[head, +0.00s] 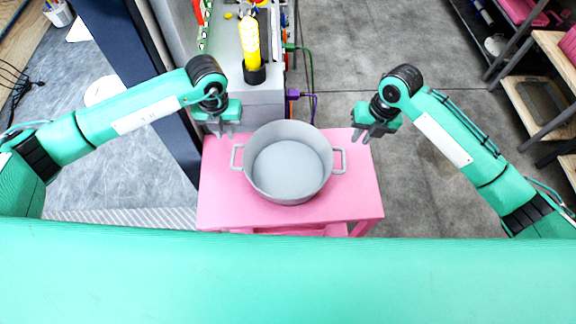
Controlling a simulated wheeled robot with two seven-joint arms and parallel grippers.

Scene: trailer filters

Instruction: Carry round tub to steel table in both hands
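The round tub (288,166) is grey and empty, with a loop handle on its left side and another on its right. It stands upright on a small pink table (222,208) in front of me. My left gripper (222,132) is above and behind the left handle, apart from it. My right gripper (366,136) is above and behind the right handle, also apart from it. Both grippers point downward with nothing visible between their fingers, which look spread. I cannot identify a steel table with certainty.
A grey machine with a yellow-topped post (250,45) and cables stands behind the pink table. Wooden-topped shelving (556,62) is at the right. Grey floor (350,50) is open between them. A dark upright panel (125,45) is at the left.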

